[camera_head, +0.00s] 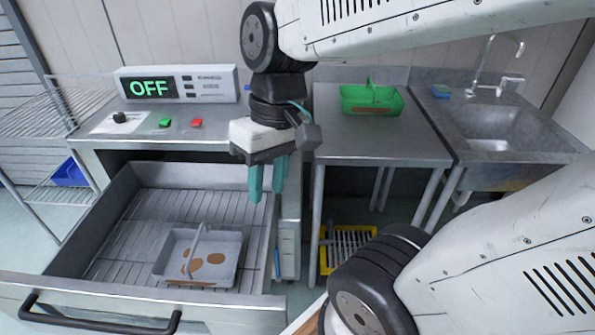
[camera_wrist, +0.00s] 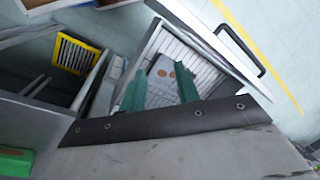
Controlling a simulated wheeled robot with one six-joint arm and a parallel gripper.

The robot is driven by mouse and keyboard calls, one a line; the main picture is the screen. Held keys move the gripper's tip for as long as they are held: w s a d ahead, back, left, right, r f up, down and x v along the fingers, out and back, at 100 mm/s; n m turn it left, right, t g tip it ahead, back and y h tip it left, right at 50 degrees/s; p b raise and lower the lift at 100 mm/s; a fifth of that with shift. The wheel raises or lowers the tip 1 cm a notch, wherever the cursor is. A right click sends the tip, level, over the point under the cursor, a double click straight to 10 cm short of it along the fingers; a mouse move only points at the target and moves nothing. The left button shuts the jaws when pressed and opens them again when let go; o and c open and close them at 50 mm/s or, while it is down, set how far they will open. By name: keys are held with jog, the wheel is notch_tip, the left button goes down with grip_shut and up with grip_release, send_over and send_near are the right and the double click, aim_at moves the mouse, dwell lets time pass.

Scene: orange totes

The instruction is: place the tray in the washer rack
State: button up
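A grey tray (camera_head: 228,245) with an upright handle and brown stains sits on the wire floor of the pulled-out washer rack (camera_head: 130,215), near its front right. In the wrist view the grey tray (camera_wrist: 161,75) shows between my fingers, farther off, inside the rack (camera_wrist: 201,50). A green tray (camera_head: 385,107) with a handle and a brown stain stands on the steel table to the right; its edge shows in the wrist view (camera_wrist: 14,160). My gripper (camera_head: 267,190) hangs over the right side of the rack. Its teal fingers are apart with nothing between them (camera_wrist: 160,92).
The washer's display (camera_head: 150,88) reads OFF, with a green button (camera_head: 165,123) and a red button (camera_head: 197,123) below. A sink (camera_head: 505,125) stands at the right. A yellow crate (camera_head: 345,245) sits under the table. The rack's left half is clear.

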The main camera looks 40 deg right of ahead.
jog(key=s+d, duration=0.1)
jog(key=s+d+r+t+h, duration=0.1)
jog(key=s+d+r+h, duration=0.1)
jog(key=shift+s+t, duration=0.3)
dwell(1.2)
